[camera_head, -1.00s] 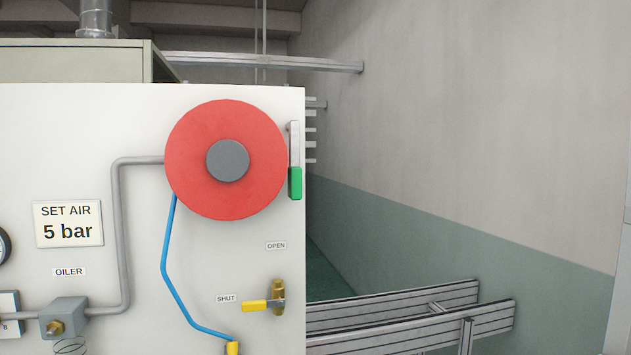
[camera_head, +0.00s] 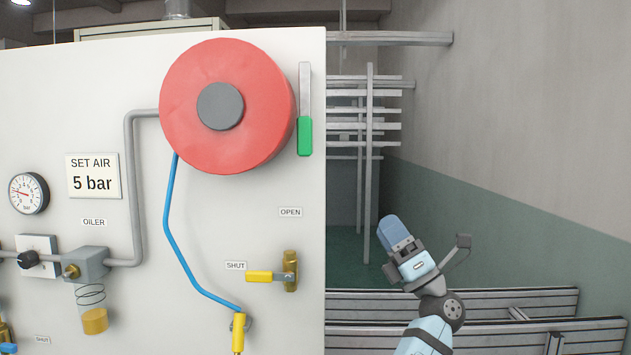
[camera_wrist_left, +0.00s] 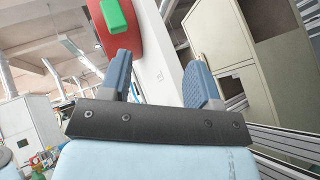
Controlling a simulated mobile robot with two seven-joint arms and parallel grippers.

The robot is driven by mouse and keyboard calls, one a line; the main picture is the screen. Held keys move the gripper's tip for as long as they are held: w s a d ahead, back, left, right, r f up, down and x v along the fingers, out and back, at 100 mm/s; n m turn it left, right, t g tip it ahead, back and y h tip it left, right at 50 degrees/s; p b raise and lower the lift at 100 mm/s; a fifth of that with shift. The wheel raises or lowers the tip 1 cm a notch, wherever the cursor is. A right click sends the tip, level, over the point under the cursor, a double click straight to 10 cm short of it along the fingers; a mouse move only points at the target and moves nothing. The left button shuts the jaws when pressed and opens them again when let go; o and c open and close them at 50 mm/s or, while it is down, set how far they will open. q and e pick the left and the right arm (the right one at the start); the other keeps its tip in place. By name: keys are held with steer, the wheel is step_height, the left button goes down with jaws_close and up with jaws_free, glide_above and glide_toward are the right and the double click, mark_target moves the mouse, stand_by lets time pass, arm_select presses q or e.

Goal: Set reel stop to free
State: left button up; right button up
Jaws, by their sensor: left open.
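The red hose reel (camera_head: 250,110) with a grey hub is mounted on the white panel in the head view. At its right edge is the reel stop, a grey lever with a green grip (camera_head: 305,136) hanging downward. In the left wrist view the green grip (camera_wrist_left: 114,17) shows at the top, in front of the red reel (camera_wrist_left: 138,40). My left gripper (camera_head: 389,228) is right of the panel and lower than the lever, apart from it. Its two blue fingers are open and empty in the wrist view (camera_wrist_left: 160,85). My right gripper is not in view.
A blue hose (camera_head: 167,225) runs down from the reel. A brass valve with a yellow handle (camera_head: 262,277) sits below, between SHUT and OPEN labels. An oiler (camera_head: 88,263) and a gauge (camera_head: 29,193) are at left. Metal rails (camera_head: 480,302) lie at lower right.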

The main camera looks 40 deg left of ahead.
arm_select(q)
step_height(320, 180, up, 12)
steer(key=s+n+g+h+b, duration=0.25)
steer(key=n+g+h, duration=0.25)
steer(key=n+g, duration=0.4)
steer(key=n+t+h, duration=0.2)
steer(key=n+h, duration=0.1)
steer(key=h, duration=0.1)
glide_toward(312, 132)
steer(key=a, duration=0.3)
steer(key=a+p, duration=0.1)
steer(key=a, duration=0.2)
steer(key=s+a, duration=0.1)
steer(key=a, duration=0.2)
steer(key=shift+a+r+p, duration=0.1)
steer(key=shift+a+p, duration=0.2)
steer(key=shift+a, duration=0.1)
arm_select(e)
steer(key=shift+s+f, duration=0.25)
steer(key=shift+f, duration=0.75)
arm_select(q)
steer(key=shift+c, duration=0.3)
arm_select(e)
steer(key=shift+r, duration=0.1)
